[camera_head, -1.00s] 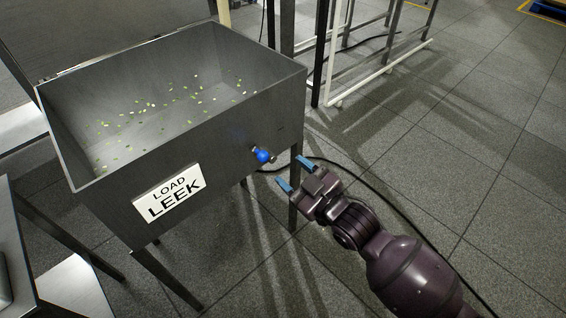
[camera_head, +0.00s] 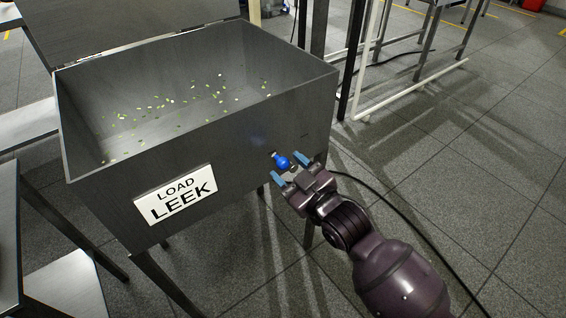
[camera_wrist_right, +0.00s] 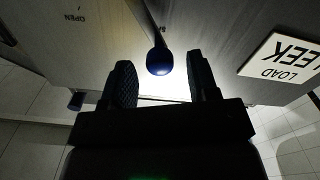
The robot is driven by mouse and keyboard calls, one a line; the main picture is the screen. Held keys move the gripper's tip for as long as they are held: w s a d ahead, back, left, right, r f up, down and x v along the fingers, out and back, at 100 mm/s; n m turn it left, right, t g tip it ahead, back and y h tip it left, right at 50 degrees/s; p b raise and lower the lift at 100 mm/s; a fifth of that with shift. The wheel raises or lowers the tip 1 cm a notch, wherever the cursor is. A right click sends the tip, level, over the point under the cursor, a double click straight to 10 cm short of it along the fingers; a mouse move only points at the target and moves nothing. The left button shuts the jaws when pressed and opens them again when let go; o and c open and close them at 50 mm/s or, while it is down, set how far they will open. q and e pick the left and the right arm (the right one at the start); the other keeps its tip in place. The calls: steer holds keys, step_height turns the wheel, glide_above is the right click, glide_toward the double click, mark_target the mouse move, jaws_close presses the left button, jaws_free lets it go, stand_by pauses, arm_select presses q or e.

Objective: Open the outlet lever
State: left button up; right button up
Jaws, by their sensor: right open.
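The outlet lever has a blue knob (camera_head: 281,162) on the front wall of the grey metal bin (camera_head: 105,197), near its right end. My right gripper (camera_head: 288,170) is open, with its blue fingertips on either side of the knob in the head view. In the right wrist view the dark blue knob (camera_wrist_right: 159,62) shows ahead of and between the two open fingers (camera_wrist_right: 160,82); I see no grip on it. The word OPEN (camera_wrist_right: 75,17) is marked on the bin's side in the right wrist view. My left gripper is not in view.
A white LOAD LEEK sign (camera_head: 176,195) is on the bin's front, left of the knob. Small green and white pieces lie inside the bin. A black cable (camera_head: 385,200) runs over the floor behind my right arm. Open tiled floor (camera_head: 480,190) lies to the right.

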steer(key=shift+x, duration=1.2)
jaws_close()
